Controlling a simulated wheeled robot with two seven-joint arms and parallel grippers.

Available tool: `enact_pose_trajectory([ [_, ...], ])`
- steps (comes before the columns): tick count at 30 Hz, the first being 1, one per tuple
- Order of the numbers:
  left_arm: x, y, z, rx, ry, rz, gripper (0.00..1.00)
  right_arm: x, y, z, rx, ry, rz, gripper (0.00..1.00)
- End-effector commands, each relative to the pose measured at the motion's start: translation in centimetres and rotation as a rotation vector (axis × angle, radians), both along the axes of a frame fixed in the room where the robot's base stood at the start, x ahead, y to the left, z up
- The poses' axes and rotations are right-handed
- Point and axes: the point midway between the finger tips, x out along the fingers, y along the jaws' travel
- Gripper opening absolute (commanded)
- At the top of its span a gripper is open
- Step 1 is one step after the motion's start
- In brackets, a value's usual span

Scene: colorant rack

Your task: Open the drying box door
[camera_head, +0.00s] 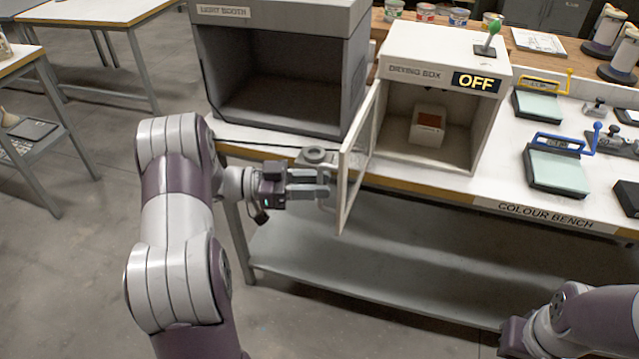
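The drying box (436,45) is a white box on the bench with a lit "OFF" sign. Its framed, see-through door (345,190) stands swung outward at the box's left side, and the front opening is exposed. My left gripper (318,184) is at the outer face of the door, near its free edge. Its two fingers point right toward the door. The door handle is mostly hidden there, and I cannot tell whether the fingers close on it. My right arm shows at the lower right, with its gripper out of frame.
A white block with a brown face (428,127) sits inside the box. The grey light booth (280,65) stands left of it. A round grey item (314,155) lies near the door. Panels with yellow and blue handles (556,168) occupy the bench at right.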

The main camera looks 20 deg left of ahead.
Motion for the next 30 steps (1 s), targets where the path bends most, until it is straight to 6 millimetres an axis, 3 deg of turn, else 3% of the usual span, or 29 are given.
enact_pose_trajectory([
  [9, -3.1, 7.7, -0.3, 0.000, -0.001, 0.005, 0.30, 0.0, 0.0, -1.5, 0.000, 0.000, 0.000, 0.00],
  [13, -4.0, 9.8, -0.2, 0.001, -0.001, 0.003, 0.30, 0.0, 0.0, -1.8, 0.000, 0.000, 0.000, 0.00],
  [18, -4.4, 10.8, 0.0, 0.000, 0.000, 0.002, 0.30, 0.0, 0.0, -1.8, 0.000, 0.000, 0.000, 0.00],
  [30, -4.4, 10.8, 0.0, 0.000, 0.000, 0.001, 0.30, 0.0, 0.0, -1.8, 0.000, 0.000, 0.000, 0.00],
])
